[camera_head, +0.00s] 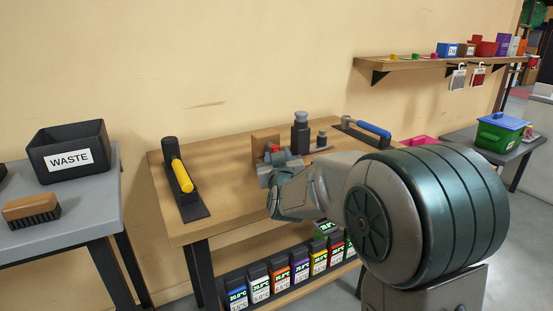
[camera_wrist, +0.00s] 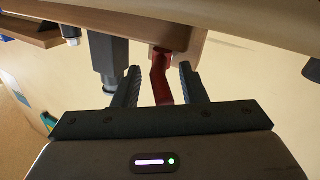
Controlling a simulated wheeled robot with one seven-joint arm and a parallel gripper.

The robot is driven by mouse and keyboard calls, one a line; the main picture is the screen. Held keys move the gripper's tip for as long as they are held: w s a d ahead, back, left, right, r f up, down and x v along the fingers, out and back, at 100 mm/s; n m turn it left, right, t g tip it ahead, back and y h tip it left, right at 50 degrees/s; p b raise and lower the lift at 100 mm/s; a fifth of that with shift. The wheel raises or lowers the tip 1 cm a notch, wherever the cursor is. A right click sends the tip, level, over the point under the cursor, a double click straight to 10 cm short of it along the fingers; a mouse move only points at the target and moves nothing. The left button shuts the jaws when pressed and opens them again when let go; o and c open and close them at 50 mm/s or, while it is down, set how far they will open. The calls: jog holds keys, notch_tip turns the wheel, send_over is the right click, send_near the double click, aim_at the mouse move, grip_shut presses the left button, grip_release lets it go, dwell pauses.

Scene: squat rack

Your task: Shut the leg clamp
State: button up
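A red lever (camera_wrist: 162,78) on a wooden block (camera_head: 264,142) is probably the leg clamp's handle; no label confirms it. The block stands on the workbench (camera_head: 228,150), and a bit of red (camera_head: 275,149) shows beside it in the head view. My gripper (camera_wrist: 160,78) is open, with its two dark fingers on either side of the lever. Gaps show between the lever and both fingers. In the head view my gripper (camera_head: 278,160) is in front of the block and hides most of the lever. The clamp's jaw is not clearly visible.
A black post (camera_head: 300,138) stands close right of the block, with a smaller one beyond. A yellow-handled tool (camera_head: 182,175) lies left and a blue-handled tool (camera_head: 372,129) right. Several coloured containers (camera_head: 278,276) line the lower shelf. A waste bin (camera_head: 70,150) stands far left.

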jog(key=s+p, duration=0.1)
jog(key=s, duration=1.3)
jog(key=shift+w+d, duration=0.1)
jog(key=shift+c, duration=0.4)
